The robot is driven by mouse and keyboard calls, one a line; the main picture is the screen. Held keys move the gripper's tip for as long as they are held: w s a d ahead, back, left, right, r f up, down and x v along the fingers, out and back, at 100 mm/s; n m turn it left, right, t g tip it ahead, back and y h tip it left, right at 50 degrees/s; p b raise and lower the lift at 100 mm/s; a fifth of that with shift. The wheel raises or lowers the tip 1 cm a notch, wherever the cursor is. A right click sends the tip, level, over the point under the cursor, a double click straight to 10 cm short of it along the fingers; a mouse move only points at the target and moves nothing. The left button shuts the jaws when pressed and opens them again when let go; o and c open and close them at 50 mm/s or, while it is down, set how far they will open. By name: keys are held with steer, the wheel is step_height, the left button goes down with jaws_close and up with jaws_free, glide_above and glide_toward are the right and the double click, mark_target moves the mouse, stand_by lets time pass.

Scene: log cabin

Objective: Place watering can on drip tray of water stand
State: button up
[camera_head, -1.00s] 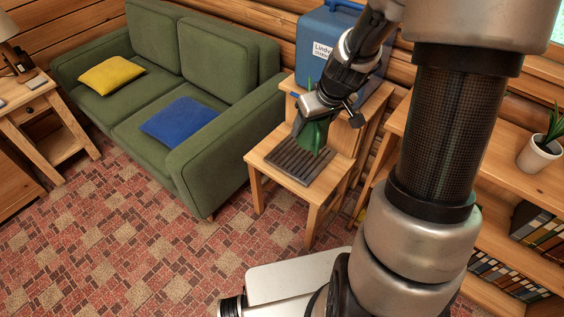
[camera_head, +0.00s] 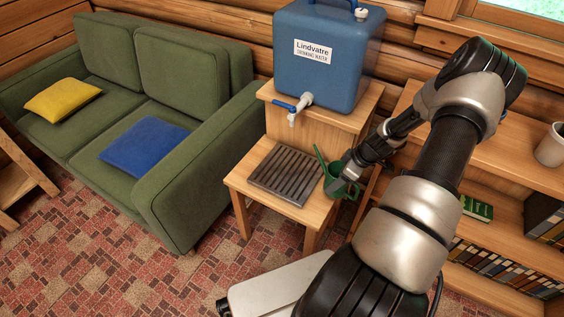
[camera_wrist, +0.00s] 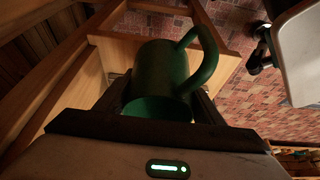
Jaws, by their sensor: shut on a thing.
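The green watering can (camera_head: 333,187) is held in my gripper (camera_head: 345,178) at the right edge of the water stand's lower shelf (camera_head: 236,180). Its thin spout points up and left towards the dark slatted drip tray (camera_head: 268,186). The can is right of the tray, not over it; whether it touches the wood I cannot tell. In the wrist view, the can (camera_wrist: 165,68) sits between the two dark fingers of my gripper (camera_wrist: 160,100), with its loop handle to the upper right. The tray is empty.
A blue water container (camera_head: 325,75) with a tap (camera_head: 297,108) stands on the upper shelf behind the tray. A green sofa (camera_head: 180,75) is left of the stand. A wooden bookshelf (camera_head: 495,235) is at the right.

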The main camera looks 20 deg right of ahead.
steer(key=w+a, duration=0.2)
steer(key=w, duration=0.1)
steer(key=w+a+b, duration=0.1)
steer(key=w+a, duration=0.2)
steer(key=w, duration=0.1)
steer(key=w+a, duration=0.2)
steer(key=w, duration=0.2)
steer(key=shift+w+a+f+b, duration=0.15)
steer(key=shift+a+f+b, duration=0.15)
steer(key=shift+a+b, duration=0.1)
steer(key=w+a, duration=0.1)
steer(key=w, duration=0.1)
steer(key=w+a, duration=0.2)
steer(key=shift+b, duration=0.35)
steer(key=shift+s, duration=0.1)
steer(key=shift+f, duration=0.1)
steer(key=shift+f+b, duration=0.15)
steer(key=shift+b, duration=0.2)
steer(key=o, duration=1.2)
